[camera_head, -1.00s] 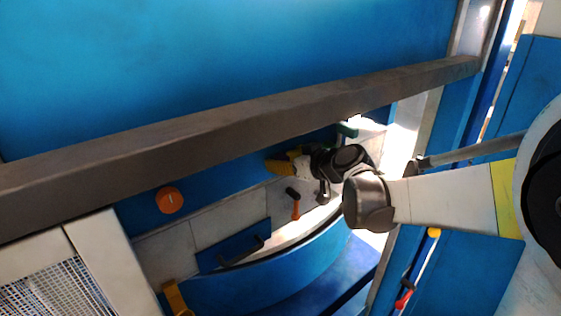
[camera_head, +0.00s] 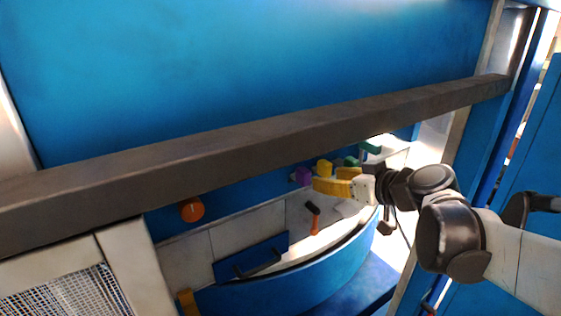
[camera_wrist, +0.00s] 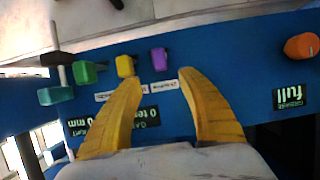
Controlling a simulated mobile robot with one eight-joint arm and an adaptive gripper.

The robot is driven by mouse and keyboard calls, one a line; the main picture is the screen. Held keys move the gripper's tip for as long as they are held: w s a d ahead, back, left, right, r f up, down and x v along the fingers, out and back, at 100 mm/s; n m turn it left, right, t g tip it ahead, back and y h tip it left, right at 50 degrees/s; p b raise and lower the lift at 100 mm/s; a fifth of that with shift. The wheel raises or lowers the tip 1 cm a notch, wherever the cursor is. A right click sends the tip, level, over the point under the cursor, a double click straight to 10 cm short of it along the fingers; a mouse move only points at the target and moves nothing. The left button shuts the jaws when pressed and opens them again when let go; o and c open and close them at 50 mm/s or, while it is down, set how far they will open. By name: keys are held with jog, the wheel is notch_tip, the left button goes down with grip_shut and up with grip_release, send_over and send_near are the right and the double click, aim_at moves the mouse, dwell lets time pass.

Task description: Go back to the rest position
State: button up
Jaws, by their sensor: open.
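My gripper (camera_wrist: 160,105) shows in the wrist view with its two curved yellow fingers spread apart and nothing between them. It hangs over a blue panel with printed labels. In the head view my gripper (camera_head: 318,184) is beside the small purple block, near the row of coloured pieces, at the end of my white and dark arm. I cannot tell from the pictures how far the fingers are from the panel.
Purple (camera_wrist: 159,58), yellow (camera_wrist: 125,66) and green (camera_wrist: 85,72) pieces stand along the panel, with an orange knob (camera_wrist: 301,46) to the right. A grey beam (camera_head: 250,140) crosses above the arm. A curved blue wall (camera_head: 290,290) lies below.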

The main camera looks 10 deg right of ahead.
jog(key=shift+s+d+r, duration=0.1)
jog(key=shift+s, duration=0.15)
jog(key=s+a+f+m+g+h+b, duration=0.1)
jog(key=s+f+b, duration=0.5)
jog(key=f+b, duration=0.5)
jog(key=s+a+f+m+g+h+b, duration=0.1)
jog(key=s+f+b, duration=0.5)
jog(key=f+b, duration=0.6)
jog(key=s+a+f+m+g+h+b, duration=0.1)
jog(key=s+f+b, duration=0.6)
jog(key=f, duration=1.6)
jog(key=m+g+h+b, duration=0.1)
jog(key=g+h+b, duration=0.1)
jog(key=b, duration=0.2)
jog(key=shift+a, duration=0.3)
jog(key=shift+s, duration=0.1)
